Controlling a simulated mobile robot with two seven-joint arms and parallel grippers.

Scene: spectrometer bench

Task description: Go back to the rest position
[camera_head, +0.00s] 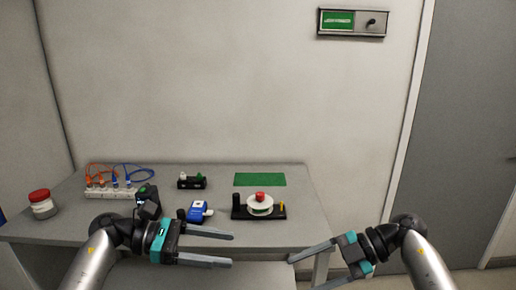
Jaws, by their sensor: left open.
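My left gripper (232,250) reaches in from the lower left, low in the view before the front part of the bench (110,232). Its two dark fingers point right and stand apart, with nothing between them. My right gripper (302,274) comes in from the lower right, at the bench's front right corner. Its fingers point left, also apart and empty. Neither gripper is seen holding anything.
The bench carries a white strip with orange and blue cables (110,192), a red-lidded jar (42,204), a small black holder (191,183), a blue device (197,212), a black stand with white disc and red knob (260,207), and a green mat (259,179). A grey door (460,130) stands right.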

